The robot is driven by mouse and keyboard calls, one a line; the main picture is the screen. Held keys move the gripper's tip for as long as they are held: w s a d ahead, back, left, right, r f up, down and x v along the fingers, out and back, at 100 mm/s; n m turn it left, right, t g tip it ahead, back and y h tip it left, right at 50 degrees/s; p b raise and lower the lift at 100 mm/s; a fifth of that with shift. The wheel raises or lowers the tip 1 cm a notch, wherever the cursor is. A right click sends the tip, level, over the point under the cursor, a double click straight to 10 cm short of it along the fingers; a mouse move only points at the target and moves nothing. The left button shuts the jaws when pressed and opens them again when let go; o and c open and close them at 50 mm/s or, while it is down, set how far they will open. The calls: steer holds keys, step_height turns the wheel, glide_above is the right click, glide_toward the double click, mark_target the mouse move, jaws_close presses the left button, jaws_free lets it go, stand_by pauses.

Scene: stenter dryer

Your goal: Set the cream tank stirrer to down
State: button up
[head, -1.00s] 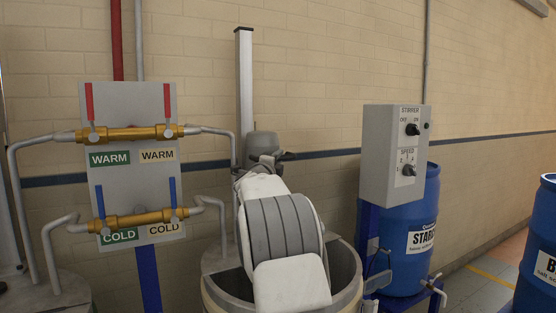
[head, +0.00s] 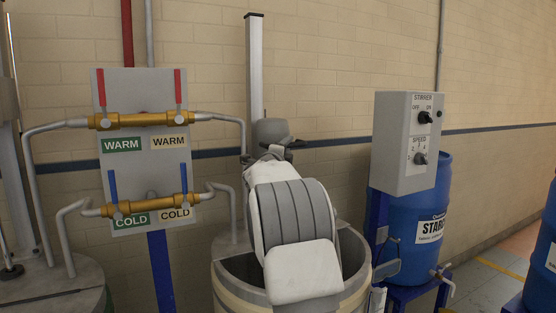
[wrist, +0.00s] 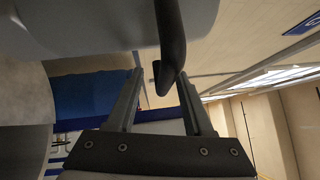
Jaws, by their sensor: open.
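The stirrer stands behind the cream tank as a tall grey post (head: 254,70) with a grey motor head (head: 271,131) in front of it, above the rim. The cream tank (head: 226,279) is open at the top, and my white and grey arm reaches over it and hides part of its inside. In the wrist view a black handle (wrist: 171,40) hangs beside a large grey rounded body (wrist: 100,22), which looks like the motor head. My gripper (wrist: 160,75) is open, its fingers on either side of the handle's lower end. Contact cannot be told. The head view mostly hides the gripper.
A grey control box (head: 388,145) with stirrer and speed knobs stands to the right, beside a blue starch barrel (head: 408,262). The warm and cold valve panel (head: 145,85) and its pipes are to the left. The wall is close behind.

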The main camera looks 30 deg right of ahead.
steer(key=b+v, duration=0.2)
steer(key=v, duration=1.4)
steer(key=shift+s+a, duration=0.25)
steer(key=shift+a, duration=0.05)
steer(key=s+a+r+n+t+y+p, duration=0.2)
steer(key=a+r+n+t+y+p, duration=0.15)
steer(key=a+n+y, duration=0.5)
steer(key=s+a+f+n+g+y+p, duration=0.25)
steer(key=s+a+n+y, duration=0.35)
steer(key=s+a+n, duration=0.35)
steer(key=s+a+f+n+g+p, duration=0.1)
steer(key=s+f+n+g, duration=0.3)
steer(key=s, duration=0.7)
steer(key=s+a+f+n+g+p, duration=0.2)
steer(key=s+f+n+g, duration=0.2)
steer(key=s+f+n, duration=0.3)
steer(key=s, duration=0.5)
steer(key=shift+s+a+f+p, duration=0.25)
steer(key=shift+p, duration=0.1)
